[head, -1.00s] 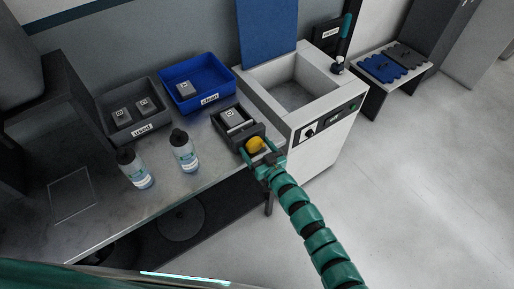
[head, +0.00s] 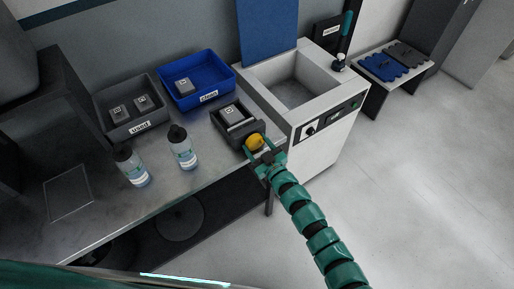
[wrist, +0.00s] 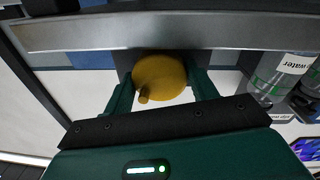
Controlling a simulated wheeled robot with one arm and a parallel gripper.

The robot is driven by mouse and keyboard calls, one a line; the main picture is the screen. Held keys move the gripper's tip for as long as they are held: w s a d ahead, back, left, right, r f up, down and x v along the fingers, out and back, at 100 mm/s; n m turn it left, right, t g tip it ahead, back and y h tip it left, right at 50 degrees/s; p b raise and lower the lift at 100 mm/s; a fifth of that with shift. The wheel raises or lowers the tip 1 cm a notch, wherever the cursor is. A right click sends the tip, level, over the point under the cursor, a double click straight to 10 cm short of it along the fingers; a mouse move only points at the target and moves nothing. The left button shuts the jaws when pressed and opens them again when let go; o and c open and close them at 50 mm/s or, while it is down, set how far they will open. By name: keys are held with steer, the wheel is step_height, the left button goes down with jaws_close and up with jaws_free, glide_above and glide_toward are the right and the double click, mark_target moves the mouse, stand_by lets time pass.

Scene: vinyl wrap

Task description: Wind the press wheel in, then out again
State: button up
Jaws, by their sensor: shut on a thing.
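The yellow press wheel (head: 255,142) sits on the front of the small dark press (head: 238,122), at the front edge of the bench. A grey block shows inside the press. My gripper (head: 263,153) is at the wheel. In the wrist view the round yellow wheel (wrist: 160,77), with a small knob on its face, lies between the two teal fingers of my gripper (wrist: 161,92), one on each side. The gripper is shut on the wheel. The rear of the wheel and its shaft are hidden.
Two bottles (head: 183,148) (head: 131,165) stand on the bench left of the press. A grey bin (head: 134,128) and a blue bin (head: 207,101) holding small blocks stand behind. A white basin cabinet (head: 330,130) stands close on the right. The floor to the right is clear.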

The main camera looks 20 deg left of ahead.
steer(key=shift+n+b, duration=0.9)
steer(key=shift+n, duration=0.7)
steer(key=o, duration=1)
steer(key=shift+b+v, duration=1.4)
steer(key=shift+v, duration=7.3)
